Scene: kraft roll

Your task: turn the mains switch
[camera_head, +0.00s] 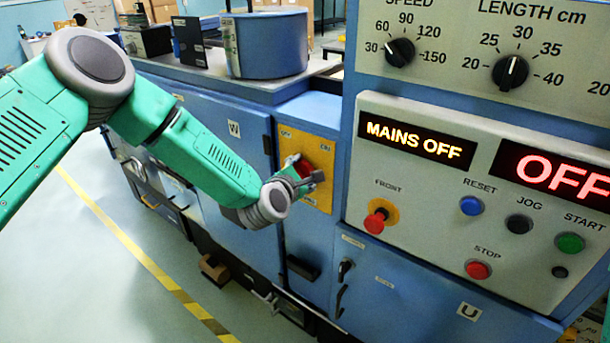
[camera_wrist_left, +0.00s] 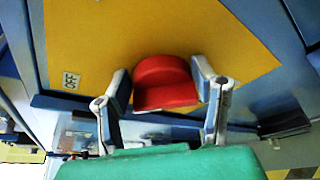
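The red mains switch (camera_head: 304,168) sits on a yellow plate (camera_head: 318,204) on the blue machine's front. In the left wrist view the red switch (camera_wrist_left: 165,82) lies between the two fingers of my left gripper (camera_wrist_left: 163,108), with the yellow plate (camera_wrist_left: 130,30) behind it. The fingers stand one on each side of the switch, apart, with a small gap at the right; contact at the left is unclear. My left gripper (camera_head: 303,174) also shows at the switch in the head view. An amber display (camera_head: 413,140) reads MAINS OFF. My right gripper is not in view.
The control panel (camera_head: 400,240) to the right carries a red FRONT button (camera_head: 378,217), a blue RESET (camera_head: 471,206), a green START (camera_head: 570,243) and a red STOP (camera_head: 478,269). A small black handle (camera_head: 345,269) juts out below. The floor at left is open.

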